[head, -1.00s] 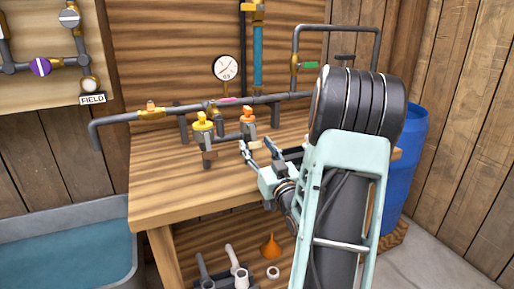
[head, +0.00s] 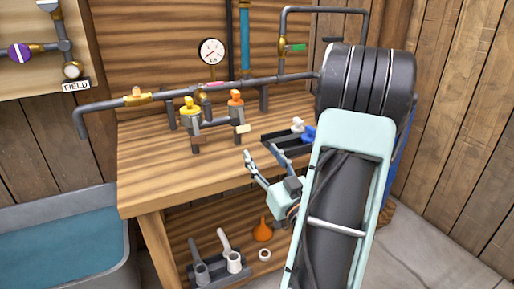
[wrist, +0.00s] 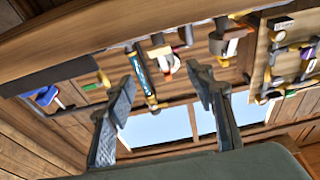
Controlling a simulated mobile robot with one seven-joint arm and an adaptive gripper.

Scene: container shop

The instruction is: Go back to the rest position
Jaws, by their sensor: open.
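My gripper (head: 262,153) is in front of the workbench (head: 150,190), toward its right side, with its fingers pointing up and away from me. The fingers are spread, with nothing between them. In the wrist view the two fingers (wrist: 164,82) also stand wide apart and empty. The bench and pipework appear beyond them, tilted and partly blurred. My arm link hides the bench's right end.
A pipe run (head: 215,92) with a yellow-topped valve (head: 190,110) and an orange-topped valve (head: 236,103) crosses the bench. A dark tray (head: 278,140) holds white and blue parts. Below are an orange funnel (head: 263,230) and grey fittings (head: 200,262). A water trough (head: 60,245) stands left.

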